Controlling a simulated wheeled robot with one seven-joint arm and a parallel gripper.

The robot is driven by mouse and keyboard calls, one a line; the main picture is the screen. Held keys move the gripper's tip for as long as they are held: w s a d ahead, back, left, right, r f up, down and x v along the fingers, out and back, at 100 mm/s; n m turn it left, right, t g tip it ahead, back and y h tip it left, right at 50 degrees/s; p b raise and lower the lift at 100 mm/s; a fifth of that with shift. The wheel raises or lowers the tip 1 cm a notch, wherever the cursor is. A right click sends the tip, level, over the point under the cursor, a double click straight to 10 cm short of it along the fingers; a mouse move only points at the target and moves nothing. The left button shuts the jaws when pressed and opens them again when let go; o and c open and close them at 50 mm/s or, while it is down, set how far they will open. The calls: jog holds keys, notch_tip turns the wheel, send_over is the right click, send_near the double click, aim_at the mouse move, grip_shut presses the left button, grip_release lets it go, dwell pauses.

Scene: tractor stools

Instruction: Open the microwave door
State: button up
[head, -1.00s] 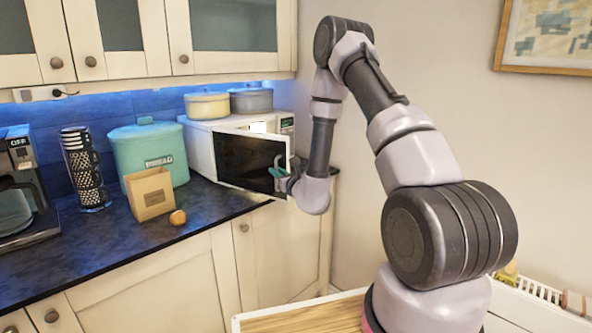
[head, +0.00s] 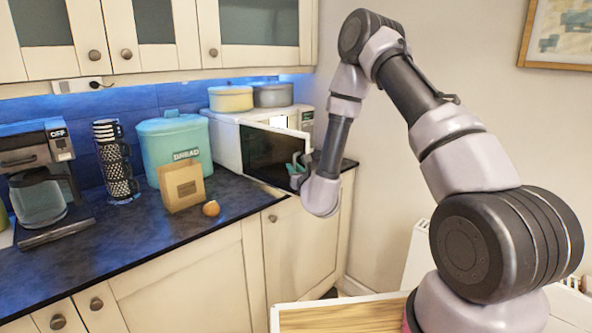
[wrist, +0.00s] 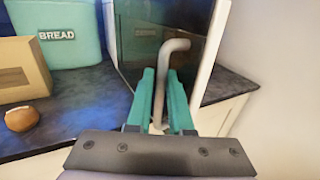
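The white microwave (head: 224,145) stands at the right end of the counter. Its door (head: 274,150), with a dark glass panel and white frame, is ajar, its right edge swung out from the body. My gripper (head: 298,171) is at the right side of the door. In the wrist view, my gripper's teal fingers (wrist: 161,100) are on both sides of the grey bent door handle (wrist: 175,46) and look closed on it. The dark door panel (wrist: 137,42) rises behind the fingers. The microwave's inside is hidden.
Two pots (head: 231,98) stand on the microwave. A teal bread bin (head: 170,143), a cardboard box (head: 183,188) and a small brown round object (head: 211,208) are left of it. A coffee maker (head: 40,180) and stacked cups (head: 115,160) stand farther left. A wall is close on the right.

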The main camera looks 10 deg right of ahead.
jog(key=shift+d+f, duration=0.1)
dwell(0.5)
jog(key=v, duration=1)
jog(key=shift+s, duration=0.4)
jog(key=shift+d, duration=0.1)
